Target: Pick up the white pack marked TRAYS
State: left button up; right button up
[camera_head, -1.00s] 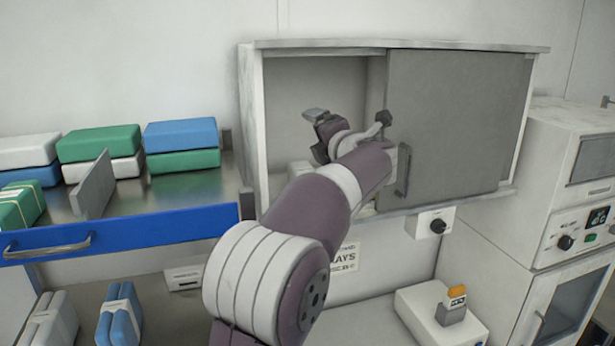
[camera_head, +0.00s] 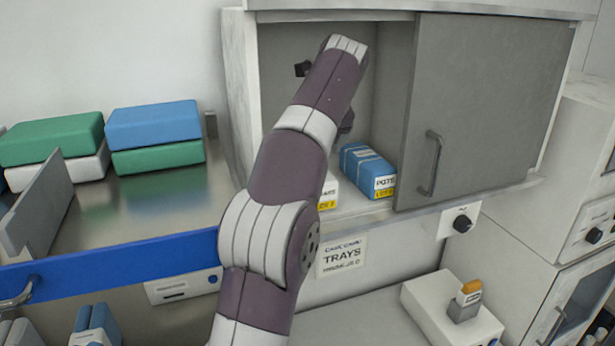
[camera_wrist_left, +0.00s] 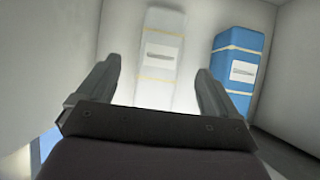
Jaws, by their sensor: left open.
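The white pack (camera_head: 328,192) stands inside the open left part of the wall cabinet. My left arm hides most of it in the head view, and only part of its label shows. In the left wrist view the white pack (camera_wrist_left: 160,62) lies ahead, between the two fingers of my left gripper (camera_wrist_left: 157,72). The fingers are open, one to each side of it in the picture; I see no contact. In the head view my arm reaches into the cabinet and hides most of the gripper. My right gripper is not in view.
A blue pack marked POTS (camera_head: 368,172) stands just right of the white pack. A grey sliding door (camera_head: 490,110) covers the cabinet's right part. A TRAYS sign (camera_head: 342,257) hangs below. A blue-fronted drawer (camera_head: 110,262) with green, blue and white packs is at left.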

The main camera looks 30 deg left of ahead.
pick_arm(q)
jog(key=shift+s+d+f, duration=0.25)
jog(key=shift+s+f, duration=0.4)
jog(key=shift+f, duration=0.05)
jog(key=x, duration=0.5)
jog(key=w+p+x, duration=0.1)
jog(key=x, duration=0.1)
jog(key=shift+w+a+r, duration=0.1)
jog(key=shift+w+a, duration=0.15)
jog(key=shift+a, duration=0.05)
jog(key=shift+w+f, duration=0.1)
jog(key=shift+f, duration=0.1)
jog(key=shift+s+d+r, duration=0.25)
jog(key=shift+s+d, duration=0.2)
jog(key=shift+d, duration=0.05)
jog(key=shift+s+d+r, duration=0.1)
jog(key=shift+s, duration=0.1)
jog(key=c, duration=1)
jog(key=shift+w+a, duration=0.1)
jog(key=shift+a, duration=0.1)
jog(key=shift+c, duration=1.2)
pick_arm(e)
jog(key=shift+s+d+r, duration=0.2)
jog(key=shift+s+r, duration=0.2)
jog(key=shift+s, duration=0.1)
